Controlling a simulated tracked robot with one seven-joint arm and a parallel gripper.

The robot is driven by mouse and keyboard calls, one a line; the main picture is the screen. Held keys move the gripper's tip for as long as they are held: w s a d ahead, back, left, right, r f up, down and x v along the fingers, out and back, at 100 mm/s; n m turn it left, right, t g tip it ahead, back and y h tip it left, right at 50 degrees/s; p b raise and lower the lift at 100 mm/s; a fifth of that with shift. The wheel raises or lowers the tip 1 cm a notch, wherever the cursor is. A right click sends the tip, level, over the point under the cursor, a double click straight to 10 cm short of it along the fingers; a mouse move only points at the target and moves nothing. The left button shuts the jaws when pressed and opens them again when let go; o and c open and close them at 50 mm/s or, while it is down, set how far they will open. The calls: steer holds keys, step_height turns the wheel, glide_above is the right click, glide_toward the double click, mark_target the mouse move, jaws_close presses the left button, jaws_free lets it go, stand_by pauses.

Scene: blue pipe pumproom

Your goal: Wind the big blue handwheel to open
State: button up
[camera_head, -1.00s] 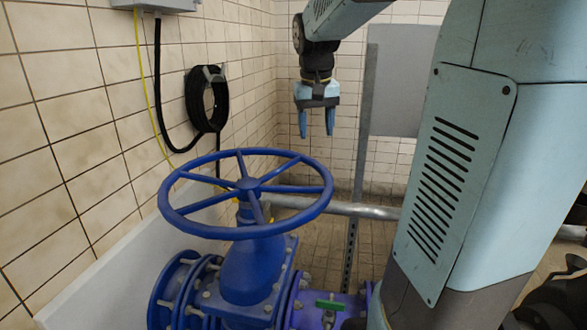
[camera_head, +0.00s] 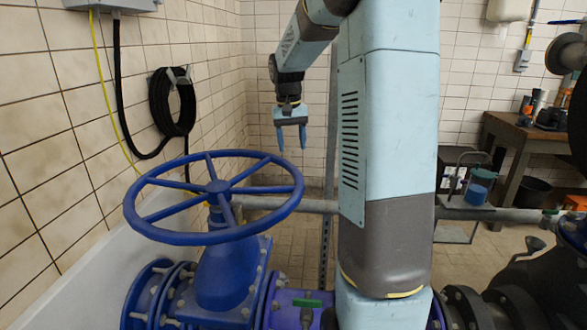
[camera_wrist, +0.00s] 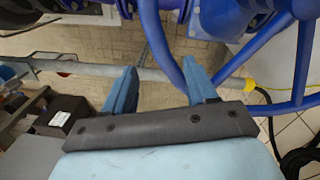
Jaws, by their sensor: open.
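The big blue handwheel (camera_head: 218,187) lies almost flat on top of a blue valve body (camera_head: 228,275), left of centre in the head view. My gripper (camera_head: 291,149) points down, open and empty, above the wheel's right rear rim in that view. In the wrist view my two blue fingers (camera_wrist: 160,75) are spread. The curved blue rim (camera_wrist: 166,50) shows in the gap between them, nearer the right finger, with spokes further right. The rim seems to be beyond the fingertips; I cannot tell the exact distance, and no contact is visible.
A grey horizontal pipe (camera_head: 470,214) runs behind the valve. A black cable coil (camera_head: 160,105) hangs on the tiled left wall. Black flanged piping (camera_head: 500,305) is at lower right.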

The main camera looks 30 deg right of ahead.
mark_target(294, 168)
steer(key=f, duration=0.8)
steer(key=shift+s+d+f, duration=0.1)
steer(key=shift+d+f, duration=0.15)
steer(key=shift+d, duration=0.05)
jaws_close()
